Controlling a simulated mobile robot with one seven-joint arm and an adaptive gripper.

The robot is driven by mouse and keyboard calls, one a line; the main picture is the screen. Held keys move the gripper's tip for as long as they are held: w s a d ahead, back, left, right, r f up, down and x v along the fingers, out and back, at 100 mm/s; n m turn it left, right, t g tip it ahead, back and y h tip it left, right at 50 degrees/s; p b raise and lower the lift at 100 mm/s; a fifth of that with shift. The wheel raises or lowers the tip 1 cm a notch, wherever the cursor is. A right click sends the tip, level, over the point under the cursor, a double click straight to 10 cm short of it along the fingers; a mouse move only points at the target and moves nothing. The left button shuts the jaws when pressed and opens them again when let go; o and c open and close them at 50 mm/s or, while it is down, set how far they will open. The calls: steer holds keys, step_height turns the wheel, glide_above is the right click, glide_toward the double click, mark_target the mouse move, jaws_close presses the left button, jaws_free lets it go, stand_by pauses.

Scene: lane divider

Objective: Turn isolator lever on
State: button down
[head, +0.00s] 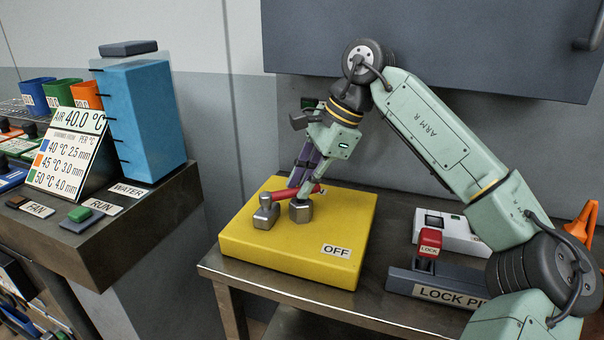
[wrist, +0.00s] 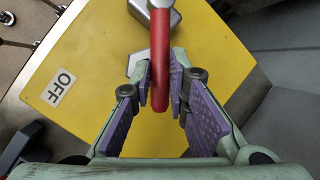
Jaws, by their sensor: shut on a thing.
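The isolator is a yellow box (head: 240,240) on the bench with an OFF label (head: 337,251) near its front right corner. Its lever has a red handle (head: 312,190) joined to a grey metal head (head: 265,214). A grey hexagonal post (head: 301,211) stands beside it. My gripper (head: 307,182) reaches down over the box and is shut on the red handle. In the wrist view the handle (wrist: 160,60) runs between the purple pads of my gripper (wrist: 162,85). The OFF label (wrist: 59,88) lies left there. The fingers hide part of the handle in the head view.
Right of the box are a white unit (head: 452,232) and a dark LOCK PIN block (head: 440,284) with a red LOCK piece (head: 430,242). A dark cabinet (head: 430,50) hangs behind.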

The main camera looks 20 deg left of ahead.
steer(key=shift+w+a+n+p, duration=0.25)
steer(key=shift+n+p, duration=0.1)
steer(key=shift+n, duration=0.15)
steer(key=c, duration=1.5)
jaws_free()
steer(key=shift+c, duration=0.2)
steer(key=shift+v, duration=3.8)
steer(key=shift+w, duration=0.15)
steer(key=shift+c, duration=0.3)
